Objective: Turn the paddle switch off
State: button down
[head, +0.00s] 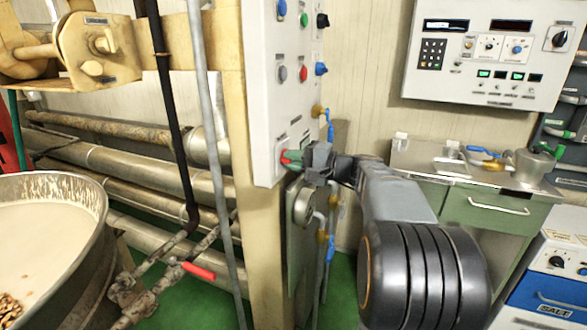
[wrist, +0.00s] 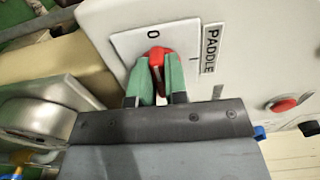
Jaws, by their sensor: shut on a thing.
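The paddle switch is a red knob (wrist: 158,57) on a white plate (wrist: 127,43), beside a label reading PADDLE (wrist: 211,47). In the wrist view, the knob's visible end lies just under the 0 mark, with the I mark off to the right. My gripper (wrist: 158,78) is shut on the knob, one green fingertip on each side. Part of the knob is hidden between the fingers. In the head view, my gripper (head: 292,158) reaches the lower part of the white control panel (head: 262,99) from the right, and its fingers mostly hide the switch.
Other buttons and knobs, including a red button (head: 303,73), sit higher on the panel. A kettle (head: 91,240) of pale mix stands left. A green-drawered counter (head: 487,206) stands right behind my arm.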

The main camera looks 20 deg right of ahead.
dwell(0.6)
jog(key=c, duration=1.1)
grip_release()
jog(key=shift+c, duration=0.2)
jog(key=v, duration=1.3)
jog(key=shift+s+d+p, duration=0.25)
jog(key=shift+s+p, duration=0.1)
jog(key=shift+p, duration=0.1)
